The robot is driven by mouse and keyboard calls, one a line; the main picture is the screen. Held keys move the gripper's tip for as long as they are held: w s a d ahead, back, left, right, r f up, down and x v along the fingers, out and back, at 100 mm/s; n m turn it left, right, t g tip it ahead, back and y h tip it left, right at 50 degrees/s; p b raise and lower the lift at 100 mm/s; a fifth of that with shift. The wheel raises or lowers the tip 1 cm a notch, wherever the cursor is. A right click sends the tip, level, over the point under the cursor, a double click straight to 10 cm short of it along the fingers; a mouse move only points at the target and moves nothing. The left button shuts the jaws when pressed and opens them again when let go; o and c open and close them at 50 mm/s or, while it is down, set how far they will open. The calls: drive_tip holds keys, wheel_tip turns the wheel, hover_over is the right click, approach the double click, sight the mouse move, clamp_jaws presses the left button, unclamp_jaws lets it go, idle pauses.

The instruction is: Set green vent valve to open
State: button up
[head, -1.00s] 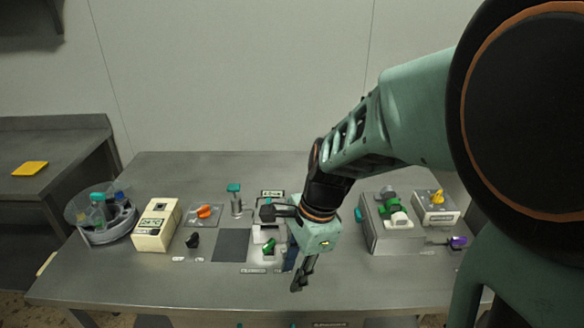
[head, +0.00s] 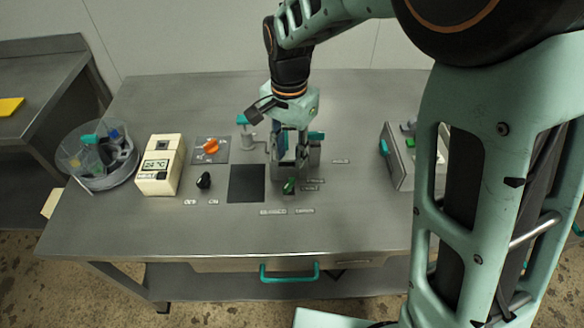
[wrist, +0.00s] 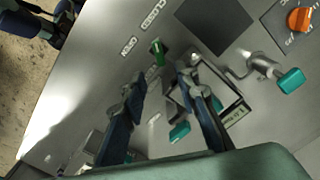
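The green vent valve handle (head: 289,186) sits low on the steel table, just in front of my gripper. It also shows in the wrist view (wrist: 157,53), close to two small labels reading CLOSED (wrist: 150,14) and OPEN (wrist: 128,46). The handle lies nearer the OPEN label there; its exact setting is hard to read. My gripper (head: 288,168) points down behind the handle. In the wrist view my gripper (wrist: 161,80) has its two fingers well apart, with nothing between the tips. The handle lies just beyond the fingertips, apparently untouched.
A black square (head: 246,186), a black knob (head: 204,180) and an orange knob (head: 211,147) lie to the left. Farther left are a beige 24 °C box (head: 158,165) and a clear round bin (head: 98,182). Teal-handled fittings (wrist: 290,80) stand close by. The table's front strip is clear.

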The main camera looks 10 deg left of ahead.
sight(290, 182)
wheel_tip(290, 182, down, 10)
drive_tip(key=shift+r, duration=0.2)
clamp_jaws()
